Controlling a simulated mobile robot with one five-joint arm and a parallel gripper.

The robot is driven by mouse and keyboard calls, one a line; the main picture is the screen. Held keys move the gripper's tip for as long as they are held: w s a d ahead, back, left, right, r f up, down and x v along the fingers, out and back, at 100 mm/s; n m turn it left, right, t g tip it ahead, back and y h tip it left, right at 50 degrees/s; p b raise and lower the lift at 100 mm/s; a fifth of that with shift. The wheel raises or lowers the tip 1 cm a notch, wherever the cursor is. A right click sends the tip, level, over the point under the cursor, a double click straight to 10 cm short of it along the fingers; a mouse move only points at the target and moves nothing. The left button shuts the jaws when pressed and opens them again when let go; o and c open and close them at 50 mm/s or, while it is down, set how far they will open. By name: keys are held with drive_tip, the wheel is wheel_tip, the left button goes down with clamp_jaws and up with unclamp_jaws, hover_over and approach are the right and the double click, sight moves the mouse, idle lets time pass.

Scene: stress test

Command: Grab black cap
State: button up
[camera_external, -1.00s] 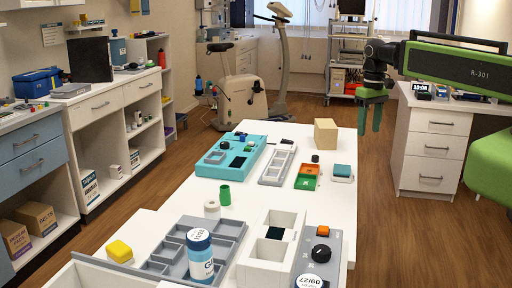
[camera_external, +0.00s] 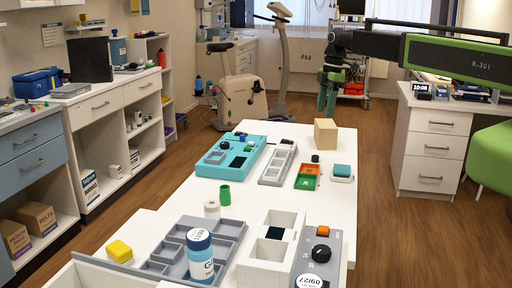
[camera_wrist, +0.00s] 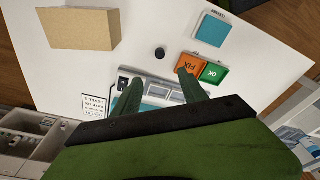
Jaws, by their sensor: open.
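A small black cap (camera_external: 315,158) stands on the white table, close behind the orange and green tiles. In the wrist view the black cap (camera_wrist: 160,53) lies beyond my fingertips, roughly centred between them and apart from both. My gripper (camera_external: 327,101) is open and empty, high above and behind the table's far edge in the external view. Its two green fingers show in the wrist view (camera_wrist: 160,80), spread apart.
A tan block (camera_external: 325,132) stands behind the cap, and a teal-topped block (camera_external: 342,171) to its right. Orange (camera_external: 308,169) and green (camera_external: 305,182) tiles lie in front. A grey compartment tray (camera_external: 277,166) and a turquoise panel (camera_external: 232,157) lie left. White table shows around the cap.

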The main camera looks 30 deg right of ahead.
sight(315, 156)
drive_tip(key=f+b, duration=0.5)
drive_tip(key=b, duration=0.1)
drive_tip(key=a+f+b, duration=0.1)
drive_tip(key=f+b, duration=0.4)
drive_tip(key=f, duration=0.1)
drive_tip(key=a+f+b, duration=0.1)
drive_tip(key=f+b, duration=0.5)
drive_tip(key=shift+w+a+f+b, duration=0.15)
drive_tip(key=shift+w+a+b, duration=0.05)
drive_tip(key=shift+w+b, duration=0.1)
clamp_jaws()
